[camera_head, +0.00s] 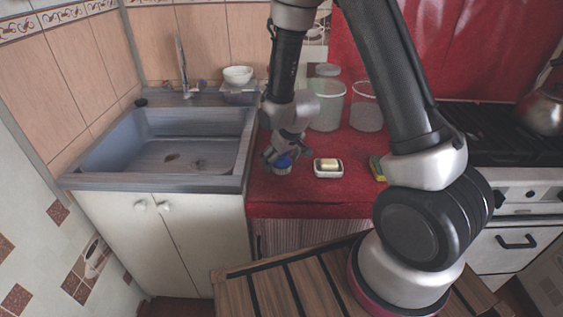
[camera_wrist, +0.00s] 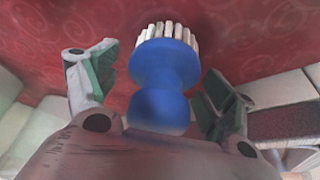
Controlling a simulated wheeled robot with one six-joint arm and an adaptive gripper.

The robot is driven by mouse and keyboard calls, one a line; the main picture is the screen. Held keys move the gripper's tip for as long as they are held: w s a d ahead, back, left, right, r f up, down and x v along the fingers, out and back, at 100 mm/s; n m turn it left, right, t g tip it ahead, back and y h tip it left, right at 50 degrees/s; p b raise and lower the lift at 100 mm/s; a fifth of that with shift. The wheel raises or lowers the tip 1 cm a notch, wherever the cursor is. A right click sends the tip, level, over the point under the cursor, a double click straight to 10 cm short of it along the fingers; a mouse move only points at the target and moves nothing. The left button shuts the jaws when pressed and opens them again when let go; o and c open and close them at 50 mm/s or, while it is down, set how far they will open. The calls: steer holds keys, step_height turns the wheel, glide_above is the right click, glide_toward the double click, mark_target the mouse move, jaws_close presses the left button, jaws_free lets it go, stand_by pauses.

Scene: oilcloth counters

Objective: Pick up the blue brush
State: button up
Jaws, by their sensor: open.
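The blue brush (camera_wrist: 165,70) has a round blue handle and pale bristles. In the wrist view it is in the middle, on the red counter (camera_wrist: 260,30), between the two fingers of my gripper (camera_wrist: 158,85). The fingers are spread, with a gap visible on each side of the brush. In the head view the brush (camera_head: 283,162) is at the counter's front left, with my gripper (camera_head: 281,158) right over it and hiding part of it. I cannot tell whether the palm touches the handle.
A white soap dish (camera_head: 328,173) with a yellow bar stands right of the brush. A yellow-green sponge (camera_head: 377,168) lies farther right. Clear jars (camera_head: 327,108) stand behind. A grey sink (camera_head: 170,145) is on the left, a stove (camera_head: 500,150) on the right.

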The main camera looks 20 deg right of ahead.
steer(key=c, duration=1.1)
